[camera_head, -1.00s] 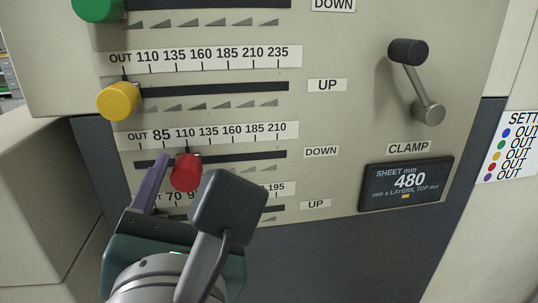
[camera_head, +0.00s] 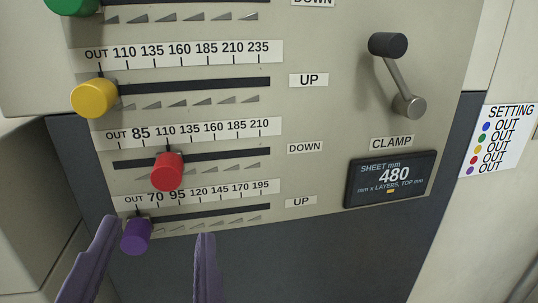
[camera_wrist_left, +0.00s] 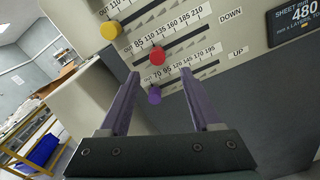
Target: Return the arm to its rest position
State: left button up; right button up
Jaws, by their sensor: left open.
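My left gripper (camera_head: 155,230) is open and empty at the lower left of the head view. Its two purple fingers appear on either side of the purple knob (camera_head: 136,236), and whether they touch it cannot be told. In the left wrist view, the open fingers (camera_wrist_left: 172,75) point up at the panel, with the purple knob (camera_wrist_left: 154,95) between them in the picture. The red knob (camera_head: 167,172) stands near the 110 mark. The yellow knob (camera_head: 94,98) stands at OUT, and the purple one also stands near OUT. My right gripper is not in view.
The knobs sit on a beige machine panel (camera_head: 320,130). A clamp lever (camera_head: 398,75) and a display reading 480 (camera_head: 390,180) are at its right. A settings card (camera_head: 497,140) hangs further right. A green knob (camera_head: 72,4) is partly cut off at the top.

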pick_arm(q)
jog(key=d+r+m+g+h+p, duration=0.2)
jog(key=d+r+m+h+p, duration=0.35)
jog(key=m, duration=0.75)
jog(key=d+r+m+g+h+p, duration=0.1)
jog(key=d+r+m+h+p, duration=0.2)
jog(key=r+m+h+p, duration=0.75)
jog(key=s+a+f+m+g+y+p, duration=0.2)
jog(key=s+a+m+g+y+p, duration=0.3)
jog(key=a+m, duration=0.3)
jog(key=s+a+f+m+g+y+p, duration=0.2)
jog(key=s+a+m+g+y+p, duration=0.35)
jog(key=a, duration=0.45)
notch_tip(320, 180, up, 37)
jog(key=p, duration=3.6)
jog(key=shift+a, duration=0.3)
jog(key=shift+w, duration=0.1)
